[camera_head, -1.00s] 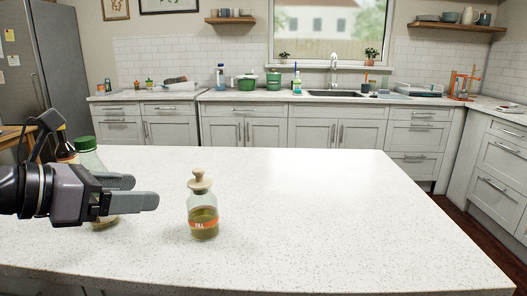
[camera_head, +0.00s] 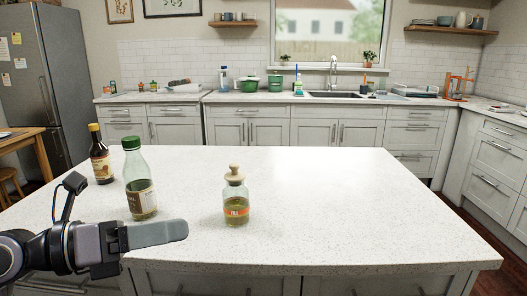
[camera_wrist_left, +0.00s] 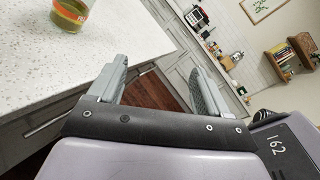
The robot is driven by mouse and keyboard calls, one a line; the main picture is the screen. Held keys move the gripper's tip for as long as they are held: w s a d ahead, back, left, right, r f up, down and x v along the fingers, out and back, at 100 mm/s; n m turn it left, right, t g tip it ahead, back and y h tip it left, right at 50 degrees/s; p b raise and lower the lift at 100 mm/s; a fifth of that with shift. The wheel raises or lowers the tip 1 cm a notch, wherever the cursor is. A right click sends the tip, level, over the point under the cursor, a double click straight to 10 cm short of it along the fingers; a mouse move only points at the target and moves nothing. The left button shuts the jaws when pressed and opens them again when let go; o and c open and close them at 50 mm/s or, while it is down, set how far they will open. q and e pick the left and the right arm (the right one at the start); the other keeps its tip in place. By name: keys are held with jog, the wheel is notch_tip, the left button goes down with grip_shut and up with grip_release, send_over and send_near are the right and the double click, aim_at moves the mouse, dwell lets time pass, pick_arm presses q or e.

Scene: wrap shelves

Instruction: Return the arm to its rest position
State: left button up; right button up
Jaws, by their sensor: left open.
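My left gripper (camera_head: 152,235) is at the lower left of the head view, in front of the island's near edge. In the left wrist view its two fingers (camera_wrist_left: 158,82) stand wide apart with nothing between them. A glass jar with a wooden stopper and orange label (camera_head: 236,197) stands upright on the white island counter (camera_head: 330,200), apart from the gripper. A clear bottle with a green cap (camera_head: 139,180) and a dark brown bottle (camera_head: 101,155) stand to its left. My right gripper is not in view.
In the left wrist view, part of a bottle (camera_wrist_left: 70,14) shows on the counter at the top left. A back counter with a sink (camera_head: 335,94) runs along the wall. A fridge (camera_head: 45,85) stands at the far left.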

pick_arm(q)
jog(key=a+f+n+t+y+p, duration=0.3)
jog(key=f+n+t+y, duration=0.3)
jog(key=n, duration=0.9)
jog(key=a+f+n+t+y+p, duration=0.25)
jog(key=f+n+t, duration=0.4)
jog(key=n, duration=0.85)
jog(key=s+f+n+g+y+p, duration=0.1)
jog(key=s+f+n+g+y, duration=0.1)
jog(key=s+f+n+g, duration=0.2)
jog(key=s+f+n+g+y+p, duration=0.1)
jog(key=s+f+n+g, duration=0.4)
jog(key=s+f, duration=0.5)
notch_tip(320, 180, down, 6)
jog(key=shift+s+a+f+n+y, duration=0.15)
jog(key=shift+s+a+n+y, duration=0.2)
jog(key=shift+y, duration=0.4)
jog(key=shift+g, duration=0.25)
